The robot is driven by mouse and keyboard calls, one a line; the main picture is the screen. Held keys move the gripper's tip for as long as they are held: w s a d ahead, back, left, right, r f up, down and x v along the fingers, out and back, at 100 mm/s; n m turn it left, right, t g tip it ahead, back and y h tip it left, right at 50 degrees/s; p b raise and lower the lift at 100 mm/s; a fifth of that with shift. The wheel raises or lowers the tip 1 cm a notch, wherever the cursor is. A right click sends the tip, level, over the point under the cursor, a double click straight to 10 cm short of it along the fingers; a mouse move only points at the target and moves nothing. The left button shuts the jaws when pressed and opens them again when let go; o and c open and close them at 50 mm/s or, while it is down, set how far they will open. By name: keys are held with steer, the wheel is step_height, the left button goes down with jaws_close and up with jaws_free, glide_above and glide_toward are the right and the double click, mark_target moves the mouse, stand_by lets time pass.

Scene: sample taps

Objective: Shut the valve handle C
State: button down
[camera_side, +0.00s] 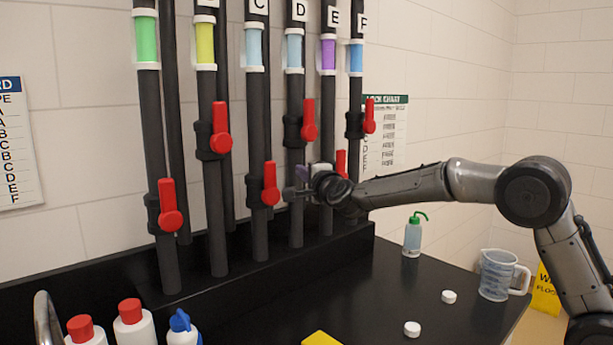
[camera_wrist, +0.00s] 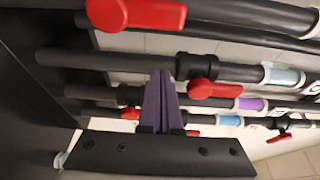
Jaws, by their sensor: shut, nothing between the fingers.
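Valve handle C (camera_side: 270,184) is a red lever low on the dark pipe under label C. It stands upright, in line with its pipe. In the wrist view, whose picture is turned sideways, the large red handle at the top (camera_wrist: 137,14) appears to be the same one, also lying along its pipe. My gripper (camera_side: 290,192) is just right of handle C, near pipe D. In the wrist view my gripper (camera_wrist: 161,74) shows purple fingers pressed together and empty, overlapping pipe D and apart from the top handle. Whether the fingers touch pipe D, I cannot tell.
Handle D (camera_side: 309,120) is higher on the neighbouring pipe; handle E (camera_side: 341,163) is partly hidden behind my wrist. Handles B (camera_side: 221,128) and A (camera_side: 171,207) are to the left, handle F (camera_side: 369,116) right. Bottles (camera_side: 131,325) stand at the front left, a beaker (camera_side: 497,276) right.

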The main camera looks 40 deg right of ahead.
mark_target(271, 169)
steer(key=w+a, duration=0.1)
steer(key=w, duration=0.1)
steer(key=w+a, duration=0.1)
steer(key=w, duration=0.1)
steer(key=shift+a, duration=0.3)
steer(key=shift+a+r+n, duration=0.15)
steer(key=shift+a+n, duration=0.2)
steer(key=shift+n, duration=0.25)
stand_by(0.4)
steer(key=a+n, duration=0.1)
steer(key=a+n+t, duration=0.1)
steer(key=n, duration=0.1)
steer(key=shift+a+n+t, duration=0.15)
steer(key=shift+n+t, duration=0.15)
steer(key=a+f+n+t+y, duration=0.3)
steer(key=a+f+n+y, duration=0.1)
steer(key=n, duration=1.3)
steer(key=shift+a+f+y, duration=0.25)
steer(key=shift+a+y, duration=0.65)
steer(key=shift+n, duration=0.3)
